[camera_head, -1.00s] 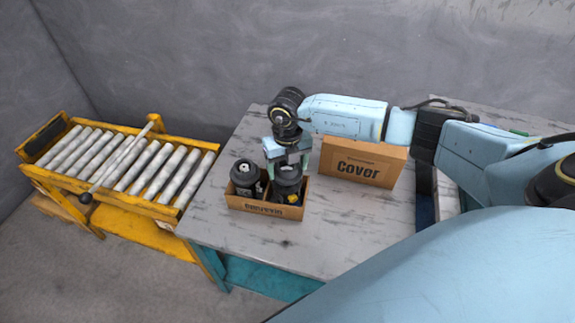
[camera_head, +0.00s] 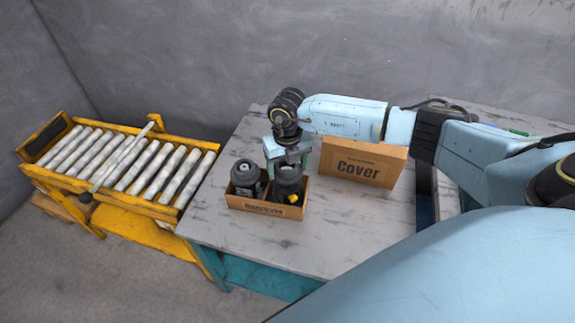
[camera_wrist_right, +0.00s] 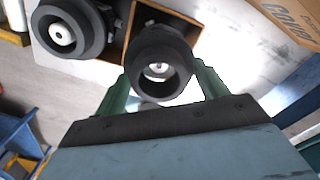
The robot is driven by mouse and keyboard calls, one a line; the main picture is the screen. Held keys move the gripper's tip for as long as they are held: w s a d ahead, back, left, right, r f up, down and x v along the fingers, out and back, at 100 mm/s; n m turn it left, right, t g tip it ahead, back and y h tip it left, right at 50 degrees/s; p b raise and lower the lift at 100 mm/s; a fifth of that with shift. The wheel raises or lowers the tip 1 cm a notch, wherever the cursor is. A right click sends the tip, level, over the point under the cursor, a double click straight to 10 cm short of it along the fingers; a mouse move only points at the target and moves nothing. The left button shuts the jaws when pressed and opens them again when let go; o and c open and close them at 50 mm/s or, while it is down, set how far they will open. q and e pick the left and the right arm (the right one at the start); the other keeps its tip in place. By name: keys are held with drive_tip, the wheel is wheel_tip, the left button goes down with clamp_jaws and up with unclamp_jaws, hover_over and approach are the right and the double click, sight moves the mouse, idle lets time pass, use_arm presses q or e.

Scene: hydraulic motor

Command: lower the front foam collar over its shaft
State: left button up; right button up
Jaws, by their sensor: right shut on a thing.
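The front foam collar (camera_wrist_right: 160,64) is a thick dark ring between the two green fingers of my right gripper (camera_wrist_right: 161,88), which is shut on it. In the right wrist view the pale shaft end (camera_wrist_right: 157,70) shows inside the ring's hole. In the head view my right gripper (camera_head: 288,160) points down above the right compartment of the cardboard box (camera_head: 262,208), with the dark collar (camera_head: 289,175) at its tips. The motor beneath is mostly hidden, so I cannot tell how far down the collar sits. My left gripper is not in view.
A second dark motor (camera_head: 245,176) with a pale shaft centre stands in the box's left compartment, close beside my gripper. A cardboard box marked Cover (camera_head: 362,164) stands to the right on the grey table (camera_head: 340,225). A yellow roller conveyor (camera_head: 125,165) is at the left.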

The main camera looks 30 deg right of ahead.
drive_tip(key=shift+f+b, duration=1.2)
drive_tip(key=shift+f, duration=0.55)
drive_tip(key=o, duration=1)
drive_tip(key=shift+o, duration=0.3)
drive_tip(key=shift+r, duration=0.15)
drive_tip(key=shift+r+p, duration=3.05)
drive_tip(key=shift+r, duration=0.4)
drive_tip(key=shift+f, duration=0.1)
